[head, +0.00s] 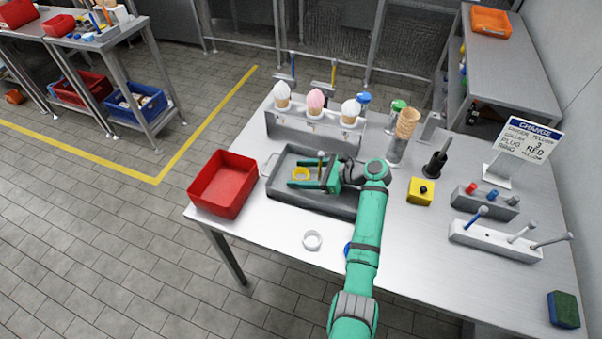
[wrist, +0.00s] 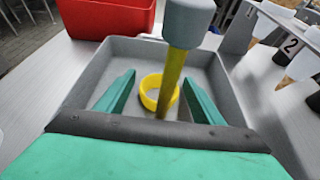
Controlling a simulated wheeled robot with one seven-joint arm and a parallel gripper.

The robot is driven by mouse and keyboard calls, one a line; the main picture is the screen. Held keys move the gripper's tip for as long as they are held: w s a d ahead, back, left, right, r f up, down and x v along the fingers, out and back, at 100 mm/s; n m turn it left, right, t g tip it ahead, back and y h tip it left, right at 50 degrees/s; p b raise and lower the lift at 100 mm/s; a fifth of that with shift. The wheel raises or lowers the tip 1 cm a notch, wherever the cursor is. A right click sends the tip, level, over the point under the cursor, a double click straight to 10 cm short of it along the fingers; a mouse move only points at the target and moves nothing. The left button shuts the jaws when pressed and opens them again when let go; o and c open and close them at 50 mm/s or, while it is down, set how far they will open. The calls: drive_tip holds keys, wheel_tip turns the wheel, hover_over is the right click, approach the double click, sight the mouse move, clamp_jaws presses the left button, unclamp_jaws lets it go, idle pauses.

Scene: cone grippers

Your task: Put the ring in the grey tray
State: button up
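The yellow ring (head: 301,174) is inside the grey tray (head: 283,196), and in the wrist view the ring (wrist: 152,96) appears to rest on the tray floor. My gripper (head: 300,177) is low over the tray, with its two green fingers spread. In the wrist view the fingers (wrist: 158,100) stand either side of the ring with gaps, so it is open and empty. A yellow post with a grey top (wrist: 174,75) stands between the fingers, in front of part of the ring. I cannot tell whether they touch.
A red bin (head: 224,184) stands left of the tray. A rack (head: 300,125) with several cones is behind it. A yellow block (head: 420,192) is to the right. A sign (head: 528,138) reads "RING YELLOW".

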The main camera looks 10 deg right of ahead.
drive_tip(key=v, duration=1.2)
drive_tip(key=shift+r, duration=0.2)
drive_tip(key=shift+s, duration=0.1)
